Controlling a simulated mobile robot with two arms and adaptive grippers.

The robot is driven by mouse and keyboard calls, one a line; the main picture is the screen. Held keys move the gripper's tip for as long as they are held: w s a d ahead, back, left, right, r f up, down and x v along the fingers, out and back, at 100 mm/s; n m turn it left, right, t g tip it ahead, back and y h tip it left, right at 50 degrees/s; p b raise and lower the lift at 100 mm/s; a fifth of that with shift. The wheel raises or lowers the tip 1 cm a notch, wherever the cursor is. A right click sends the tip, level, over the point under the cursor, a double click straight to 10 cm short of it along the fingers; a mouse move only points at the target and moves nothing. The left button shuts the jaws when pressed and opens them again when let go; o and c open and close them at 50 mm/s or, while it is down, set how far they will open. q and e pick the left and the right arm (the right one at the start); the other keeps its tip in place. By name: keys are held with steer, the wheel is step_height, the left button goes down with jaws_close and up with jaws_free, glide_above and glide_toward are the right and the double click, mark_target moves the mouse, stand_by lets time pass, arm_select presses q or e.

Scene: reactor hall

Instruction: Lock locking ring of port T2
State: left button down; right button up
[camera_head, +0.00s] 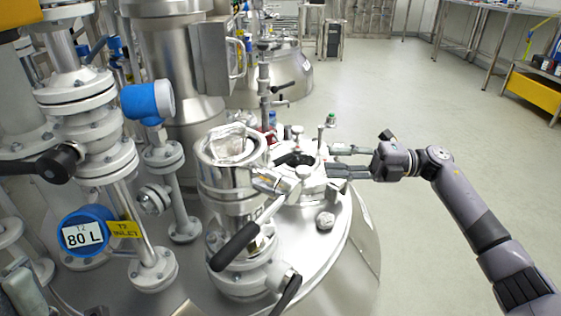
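A blue round gauge (85,232) with a white "T2 80 L" label and a yellow "T2 INLET" tag (124,229) are at the left. Right of them stands an upright steel port (231,187) with an open round rim and something crinkled and shiny in its mouth. A metal clamp-like part (276,182) sits at its right side. I cannot tell which part is the locking ring or whether it is locked. My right gripper (331,160) is right of the port, fingers apart, pointing left beside a white fitting on the vessel lid. I see nothing held.
A black-handled lever (234,246) slants in front of the port. Flanged white pipes (92,120) and a blue-capped instrument (148,102) crowd the left. The floor (420,110) at the right is free.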

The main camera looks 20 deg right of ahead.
mark_target(282, 157)
steer(key=b+x, duration=0.2)
steer(key=x, duration=1)
steer(key=shift+w+a+r, duration=0.1)
steer(key=shift+a+r, duration=0.05)
steer(key=shift+a, duration=0.05)
steer(key=shift+c, duration=0.4)
jaws_close()
